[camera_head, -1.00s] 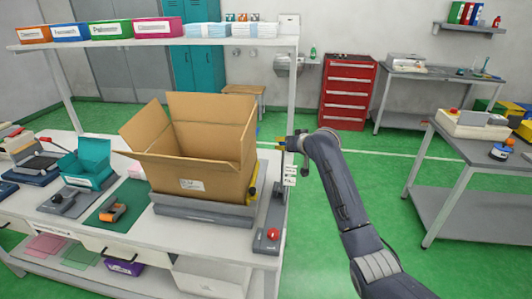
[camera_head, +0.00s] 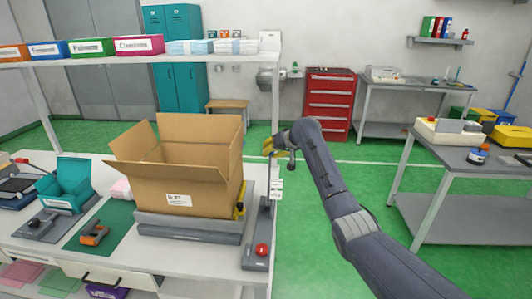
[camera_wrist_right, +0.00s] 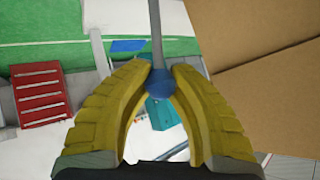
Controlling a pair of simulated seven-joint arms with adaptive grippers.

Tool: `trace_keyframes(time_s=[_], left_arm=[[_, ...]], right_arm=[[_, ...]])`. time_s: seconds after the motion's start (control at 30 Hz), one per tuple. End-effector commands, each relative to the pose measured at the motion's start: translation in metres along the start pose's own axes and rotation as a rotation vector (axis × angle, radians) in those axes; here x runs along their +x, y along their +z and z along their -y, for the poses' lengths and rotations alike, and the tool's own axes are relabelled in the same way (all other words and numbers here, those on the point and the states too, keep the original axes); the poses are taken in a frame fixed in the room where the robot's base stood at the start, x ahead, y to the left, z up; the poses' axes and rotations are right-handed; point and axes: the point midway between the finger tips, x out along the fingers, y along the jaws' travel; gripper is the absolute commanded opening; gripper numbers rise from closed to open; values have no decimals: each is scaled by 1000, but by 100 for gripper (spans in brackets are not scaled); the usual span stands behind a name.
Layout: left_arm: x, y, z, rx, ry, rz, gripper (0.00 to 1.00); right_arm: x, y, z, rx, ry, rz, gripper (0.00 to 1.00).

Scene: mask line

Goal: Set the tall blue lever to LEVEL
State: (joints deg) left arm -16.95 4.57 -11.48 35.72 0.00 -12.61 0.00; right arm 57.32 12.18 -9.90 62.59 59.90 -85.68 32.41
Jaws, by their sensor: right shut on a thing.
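My right gripper (camera_wrist_right: 160,72) is shut on the blue knob (camera_wrist_right: 160,88) of a tall lever, with the yellow fingertips on either side of it. The lever's thin grey rod (camera_wrist_right: 156,35) runs from the knob to the top edge of the wrist view. In the head view my right gripper (camera_head: 268,147) is beside the white post at the bench's right end; the knob is hidden there. A grey base (camera_head: 257,260) with a red ball (camera_head: 262,250) and a white label plate (camera_head: 276,190) stand below it. My left gripper is in neither view.
An open cardboard box (camera_head: 185,175) on a grey platform (camera_head: 190,228) stands just left of the lever area. A shelf (camera_head: 220,56) with bins spans above. The bench's right edge is close; green floor lies beyond it.

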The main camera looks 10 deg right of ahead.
Motion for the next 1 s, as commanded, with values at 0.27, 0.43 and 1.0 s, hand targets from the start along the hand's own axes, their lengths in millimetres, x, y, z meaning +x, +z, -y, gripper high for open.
trace_keyframes(time_s=[0.27, 0.43, 1.0], left_arm=[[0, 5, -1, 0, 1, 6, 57], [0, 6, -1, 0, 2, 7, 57], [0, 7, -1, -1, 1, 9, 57]], right_arm=[[-2, -4, -1, 1, 3, -8, 28], [-1, -2, -1, 0, 2, -5, 47], [-23, -2, -1, -2, 2, -5, 52]])
